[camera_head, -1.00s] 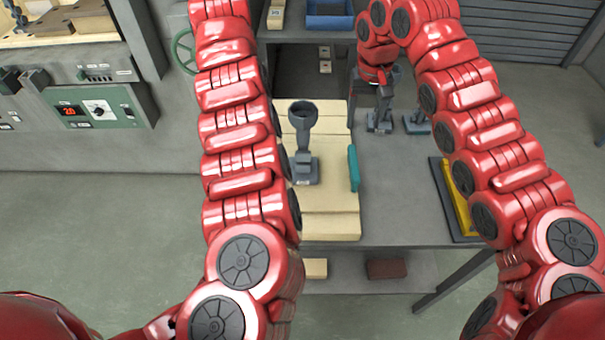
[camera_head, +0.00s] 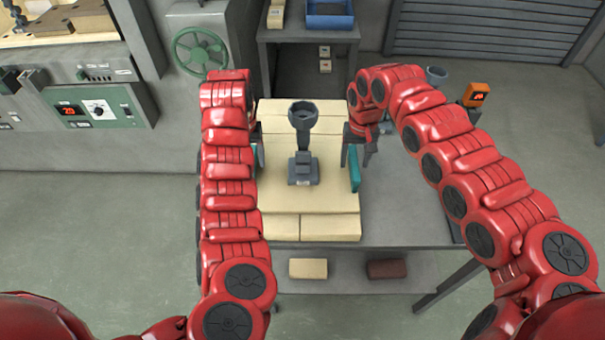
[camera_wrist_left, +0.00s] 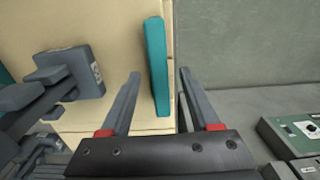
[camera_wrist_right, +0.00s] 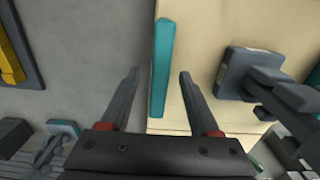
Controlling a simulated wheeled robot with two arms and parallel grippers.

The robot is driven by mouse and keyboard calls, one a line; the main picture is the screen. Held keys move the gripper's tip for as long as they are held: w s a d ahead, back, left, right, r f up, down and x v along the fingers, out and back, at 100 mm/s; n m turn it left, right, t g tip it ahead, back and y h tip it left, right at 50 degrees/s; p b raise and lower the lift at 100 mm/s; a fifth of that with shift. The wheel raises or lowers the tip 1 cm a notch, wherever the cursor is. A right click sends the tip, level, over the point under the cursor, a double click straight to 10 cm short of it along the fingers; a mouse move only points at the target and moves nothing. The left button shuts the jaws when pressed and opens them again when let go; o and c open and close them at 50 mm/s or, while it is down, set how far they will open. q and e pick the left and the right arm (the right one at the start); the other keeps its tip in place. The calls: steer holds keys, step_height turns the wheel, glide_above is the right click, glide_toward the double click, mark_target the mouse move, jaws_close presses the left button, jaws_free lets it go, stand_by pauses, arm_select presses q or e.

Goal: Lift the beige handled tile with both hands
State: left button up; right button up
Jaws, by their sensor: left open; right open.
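The beige tile (camera_head: 330,185) lies flat on the table, with a teal handle on each side. A grey stand with a ring top (camera_head: 303,168) is upright on it. My right gripper (camera_head: 358,158) is open at the right teal handle (camera_head: 354,170). In the right wrist view that handle (camera_wrist_right: 161,65) lies between the open fingers (camera_wrist_right: 160,85), not clamped. In the left wrist view the left teal handle (camera_wrist_left: 157,65) lies between the open fingers of my left gripper (camera_wrist_left: 155,85). My left gripper is mostly hidden behind its arm in the head view.
A wall panel (camera_head: 98,110) and green handwheel (camera_head: 198,52) are at the left. A blue bin (camera_head: 330,14) is behind. Two bricks lie on a lower shelf.

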arm_select(q)
steer(key=shift+f, duration=0.75)
arm_select(e)
steer(key=shift+w+f, duration=0.1)
steer(key=shift+f, duration=0.55)
arm_select(q)
jaws_close()
arm_select(e)
jaws_close()
